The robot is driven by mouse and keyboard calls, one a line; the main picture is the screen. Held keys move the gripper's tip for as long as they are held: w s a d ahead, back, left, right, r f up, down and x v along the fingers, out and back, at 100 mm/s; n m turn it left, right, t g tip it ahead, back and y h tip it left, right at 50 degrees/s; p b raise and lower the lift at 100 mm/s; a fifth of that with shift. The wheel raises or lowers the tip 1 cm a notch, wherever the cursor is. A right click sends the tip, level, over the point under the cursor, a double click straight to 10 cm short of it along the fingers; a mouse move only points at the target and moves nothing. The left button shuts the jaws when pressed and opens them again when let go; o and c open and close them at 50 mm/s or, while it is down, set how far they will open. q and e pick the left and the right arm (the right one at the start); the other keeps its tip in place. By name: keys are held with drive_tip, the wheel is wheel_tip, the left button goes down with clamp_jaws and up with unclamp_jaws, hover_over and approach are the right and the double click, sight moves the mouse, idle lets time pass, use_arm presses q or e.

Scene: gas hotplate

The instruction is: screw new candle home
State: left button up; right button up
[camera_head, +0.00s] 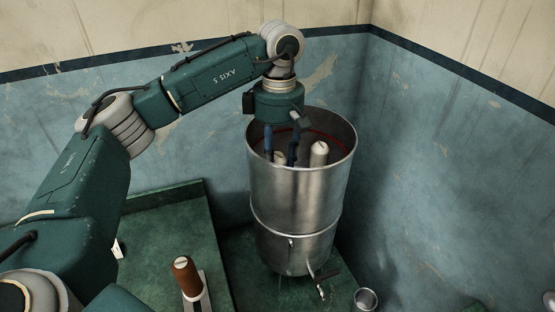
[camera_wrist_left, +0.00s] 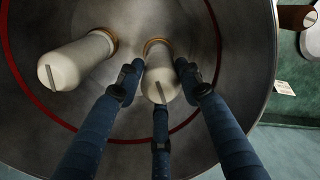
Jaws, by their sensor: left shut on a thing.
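A tall steel vessel (camera_head: 290,200) stands open-topped, with two white filter candles inside. My left gripper (camera_head: 279,155) reaches down through its mouth. In the left wrist view its three blue fingers (camera_wrist_left: 160,98) are shut around one candle (camera_wrist_left: 162,76), whose foot meets a brass-coloured ring at the vessel floor. Whether it is fully seated I cannot tell. The other candle (camera_wrist_left: 78,60) stands free beside it, and its slotted domed top also shows in the head view (camera_head: 319,152). The gripped candle is mostly hidden there by the fingers and vessel wall. My right gripper is not in view.
A brown candle (camera_head: 186,272) stands upright in a pale holder at the front, left of the vessel. A tap (camera_head: 322,283) sticks out at the vessel's lower front. A small metal cup (camera_head: 366,299) is at lower right. Blue walls close off the back.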

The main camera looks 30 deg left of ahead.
use_arm(q)
drive_tip(key=shift+f, duration=0.1)
drive_tip(key=m, duration=0.5)
drive_tip(key=o, duration=1.2)
drive_tip(key=shift+o, duration=0.2)
drive_tip(key=shift+a, duration=0.1)
